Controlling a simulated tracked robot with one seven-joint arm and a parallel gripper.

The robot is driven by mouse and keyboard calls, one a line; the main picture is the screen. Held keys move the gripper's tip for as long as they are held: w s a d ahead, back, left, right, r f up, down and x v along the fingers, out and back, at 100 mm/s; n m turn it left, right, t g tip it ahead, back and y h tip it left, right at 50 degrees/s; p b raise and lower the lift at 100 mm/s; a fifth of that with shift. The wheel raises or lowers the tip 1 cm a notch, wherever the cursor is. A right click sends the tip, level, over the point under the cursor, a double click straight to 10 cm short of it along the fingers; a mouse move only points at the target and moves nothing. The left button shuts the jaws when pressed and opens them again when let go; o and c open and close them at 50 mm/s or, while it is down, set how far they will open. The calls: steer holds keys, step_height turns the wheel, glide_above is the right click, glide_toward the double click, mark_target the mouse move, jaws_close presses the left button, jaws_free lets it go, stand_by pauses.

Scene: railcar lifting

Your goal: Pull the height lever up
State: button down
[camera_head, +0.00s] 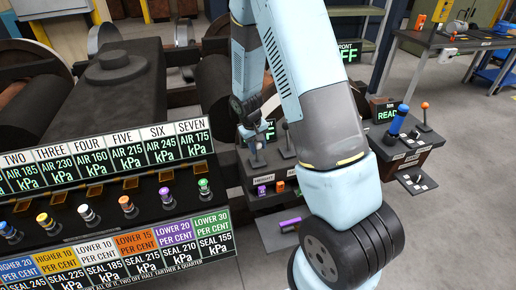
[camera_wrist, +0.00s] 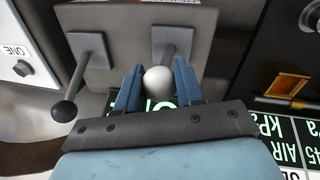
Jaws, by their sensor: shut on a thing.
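My gripper (camera_wrist: 158,68) shows in the wrist view with its two blue fingers on either side of a pale ball knob (camera_wrist: 158,81), shut on it. The knob tops a lever whose grey slotted plate (camera_wrist: 173,42) is on a grey console. A second lever with a black ball knob (camera_wrist: 65,110) stands to the left, apart from the fingers. In the head view my gripper (camera_head: 250,132) is at the left lever of the small console (camera_head: 240,172). The other lever (camera_head: 287,140) stands to its right. The labels below are too small to read surely.
A large panel (camera_head: 110,200) with pressure displays and several coloured knobs fills the lower left. A workbench (camera_head: 450,38) is behind, with open floor (camera_head: 460,210) at the lower right.

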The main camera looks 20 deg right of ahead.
steer(key=shift+w+r, duration=0.1)
steer(key=shift+r, duration=0.05)
steer(key=c, duration=0.7)
jaws_free()
steer(key=shift+c, duration=0.2)
step_height(320, 180, up, 13)
steer(key=a, duration=0.2)
steer(key=shift+s+a+r, duration=0.2)
steer(key=shift+s+a, duration=0.1)
steer(key=shift+s, duration=0.05)
steer(key=s+d+r+m+t+y, duration=0.1)
steer(key=s+r, duration=0.5)
steer(key=r, duration=0.3)
steer(key=s+d+r+t, duration=0.2)
steer(key=s+r, duration=0.5)
steer(key=r, duration=0.2)
steer(key=s+r+t, duration=0.1)
steer(key=s+r, duration=0.2)
steer(key=s, duration=0.4)
steer(key=s+r+m+t+y, duration=0.1)
steer(key=s+r, duration=0.2)
steer(key=s, duration=0.4)
steer(key=shift+s, duration=0.35)
